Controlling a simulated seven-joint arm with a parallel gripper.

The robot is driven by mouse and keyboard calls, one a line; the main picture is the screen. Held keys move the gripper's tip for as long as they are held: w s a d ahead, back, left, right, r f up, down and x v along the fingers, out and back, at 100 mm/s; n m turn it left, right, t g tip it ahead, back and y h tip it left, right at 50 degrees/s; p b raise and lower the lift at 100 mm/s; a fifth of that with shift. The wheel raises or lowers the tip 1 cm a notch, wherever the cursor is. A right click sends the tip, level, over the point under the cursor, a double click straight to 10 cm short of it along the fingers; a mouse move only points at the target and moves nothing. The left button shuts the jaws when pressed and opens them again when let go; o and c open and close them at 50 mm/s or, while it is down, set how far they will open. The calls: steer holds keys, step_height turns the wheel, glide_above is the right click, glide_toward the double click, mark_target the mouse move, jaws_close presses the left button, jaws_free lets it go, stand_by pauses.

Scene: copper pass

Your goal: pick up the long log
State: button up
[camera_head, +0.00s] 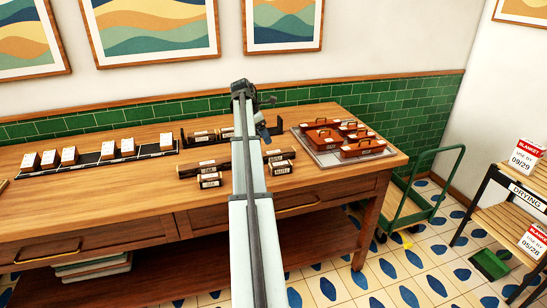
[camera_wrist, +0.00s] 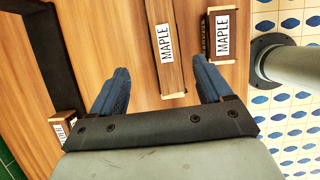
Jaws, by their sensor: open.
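My gripper (camera_wrist: 160,88) is open in the wrist view, with its two blue fingers apart and nothing held. A long dark log (camera_wrist: 166,40) with a pale end and a MAPLE label lies between the fingers' lines, nearer the right finger. Its far end runs out of the picture. In the head view the long log (camera_head: 204,167) appears to lie across the table, its middle hidden behind my arm. My fingers do not show clearly there. A second MAPLE log (camera_wrist: 222,36) lies to its right in the wrist view, past the right finger.
A dark rack (camera_head: 190,138) with labelled logs stands behind; its bar (camera_wrist: 42,50) shows at the wrist view's left. White-labelled blocks (camera_head: 69,155) stand left. A green cart (camera_head: 420,205) stands beside the table.

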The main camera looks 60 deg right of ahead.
mark_target(273, 152)
steer(key=x, duration=0.4)
steer(key=shift+s+f, duration=0.15)
steer(key=shift+f, duration=0.2)
steer(key=shift+s+d+f, duration=0.1)
steer(key=shift+s+f, duration=0.2)
steer(key=shift+f, duration=0.35)
steer(key=shift+x, duration=1.95)
steer(key=shift+s, duration=0.2)
steer(key=shift+c, duration=0.2)
steer(key=c, duration=1.2)
